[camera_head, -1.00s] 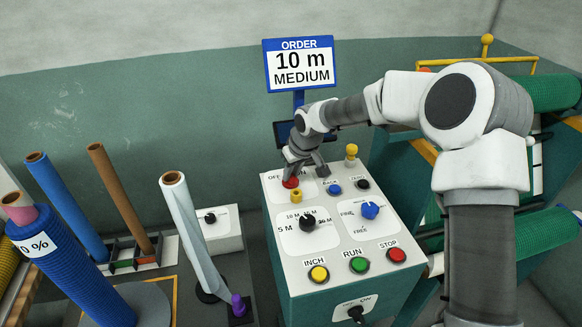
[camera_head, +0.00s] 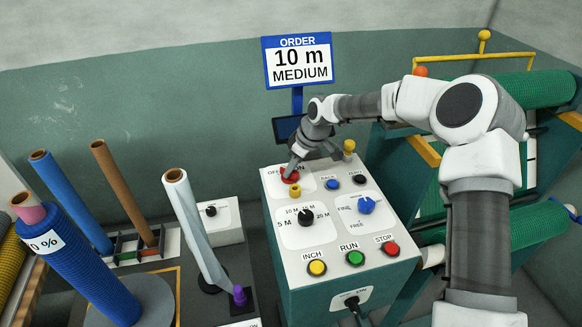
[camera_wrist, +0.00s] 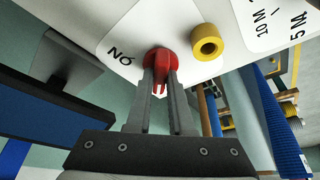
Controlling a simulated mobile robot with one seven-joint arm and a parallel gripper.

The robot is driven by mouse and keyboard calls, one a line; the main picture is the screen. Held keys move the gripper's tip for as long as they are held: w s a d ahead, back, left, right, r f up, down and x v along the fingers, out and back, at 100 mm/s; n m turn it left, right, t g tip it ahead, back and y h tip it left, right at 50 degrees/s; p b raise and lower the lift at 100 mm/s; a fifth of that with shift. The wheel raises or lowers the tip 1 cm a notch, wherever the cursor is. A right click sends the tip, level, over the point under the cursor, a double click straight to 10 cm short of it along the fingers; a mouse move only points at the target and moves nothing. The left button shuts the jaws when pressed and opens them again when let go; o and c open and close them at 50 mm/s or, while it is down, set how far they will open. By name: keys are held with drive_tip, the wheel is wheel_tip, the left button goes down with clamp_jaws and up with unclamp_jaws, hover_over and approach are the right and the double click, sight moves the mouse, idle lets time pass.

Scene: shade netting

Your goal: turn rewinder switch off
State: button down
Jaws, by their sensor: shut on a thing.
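The rewinder switch is a red rotary knob (camera_head: 290,175) at the top left of the white control panel (camera_head: 300,258), between the OFF and ON labels. It also shows in the wrist view as a red knob (camera_wrist: 158,62). My gripper (camera_head: 288,172) reaches down to it from above. In the wrist view my gripper (camera_wrist: 160,88) has its two grey fingers on either side of the red knob's handle, shut on it. In the head view the fingers partly cover the knob and the label beside it, so its exact pointing is hard to tell.
Blue, black, green, yellow and red controls fill the panel. Film rolls (camera_head: 195,220) stand at the left. The order screen (camera_head: 299,62) rises behind.

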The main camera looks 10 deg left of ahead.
drive_tip(key=c, duration=0.8)
unclamp_jaws()
drive_tip(key=b+v, duration=0.1)
drive_tip(key=v, duration=1.6)
drive_tip(key=shift+r, duration=0.25)
